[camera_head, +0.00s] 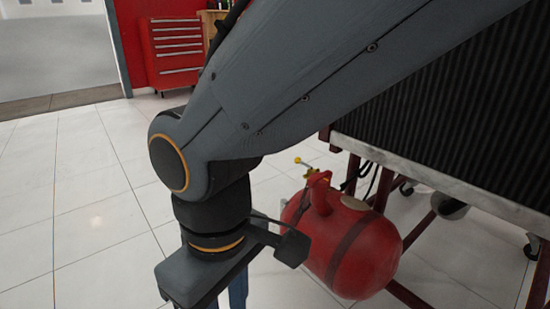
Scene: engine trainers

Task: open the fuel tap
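The red fuel tank (352,252) is a rounded cylinder with dark straps, low beside the engine stand at right of centre. The fuel tap (312,170) is a small brass-coloured fitting with a yellow knob end, at the tank's upper left. Its exact lever position is too small to tell. My gripper (236,291) is at the bottom edge, left of the tank and nearer the camera. It appears apart from the tap. My wrist hides most of it and the frame cuts off its tips, so its opening does not show.
A dark ribbed radiator (440,105) on a dark red stand frame (384,188) fills the right side. Black hoses hang beside the tank. A red tool cabinet (175,50) stands at the back. The white tiled floor (80,200) at left is clear.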

